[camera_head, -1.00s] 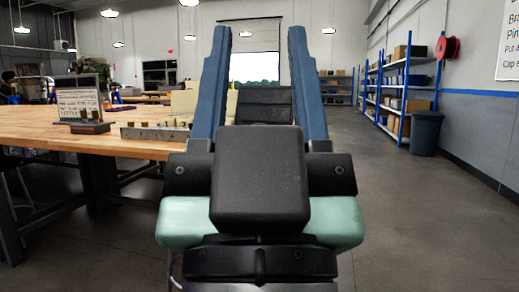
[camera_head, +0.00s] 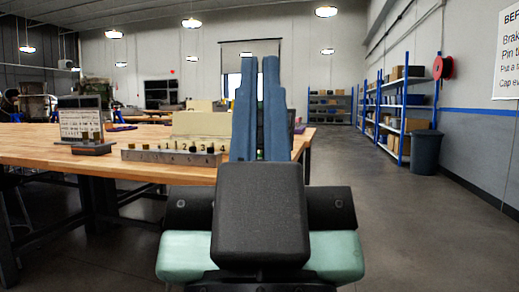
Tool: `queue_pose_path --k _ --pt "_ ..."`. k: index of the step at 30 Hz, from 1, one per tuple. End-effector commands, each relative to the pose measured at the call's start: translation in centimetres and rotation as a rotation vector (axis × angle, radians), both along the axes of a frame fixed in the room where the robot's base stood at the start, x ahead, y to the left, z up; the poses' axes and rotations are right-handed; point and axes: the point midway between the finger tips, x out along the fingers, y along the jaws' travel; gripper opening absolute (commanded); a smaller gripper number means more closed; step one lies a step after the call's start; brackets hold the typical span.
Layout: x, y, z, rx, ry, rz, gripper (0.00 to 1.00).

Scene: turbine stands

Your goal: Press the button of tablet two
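My gripper (camera_head: 259,60) points away from me at the picture's middle, with its two blue fingers nearly together. Only a narrow gap shows between them, and I see nothing held. No tablet marked two and no button can be made out. A small upright panel with printed lines (camera_head: 80,124) stands on the wooden table at the left, but I cannot tell whether it is a tablet. My fingers are to the right of this panel, apart from it, and hide part of the background.
The wooden table (camera_head: 45,150) fills the left side. A grey numbered strip with several pegs (camera_head: 172,157) lies near its front edge, with a beige box (camera_head: 203,124) behind. Blue shelves (camera_head: 405,115) and a dark bin (camera_head: 426,153) line the right wall. The floor (camera_head: 400,230) at the right is clear.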

Motion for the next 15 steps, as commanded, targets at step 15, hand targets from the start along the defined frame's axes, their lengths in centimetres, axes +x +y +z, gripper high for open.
queue_pose_path --k 15 --pt "0.0 0.0 16.9 0.0 -0.001 0.001 0.0"
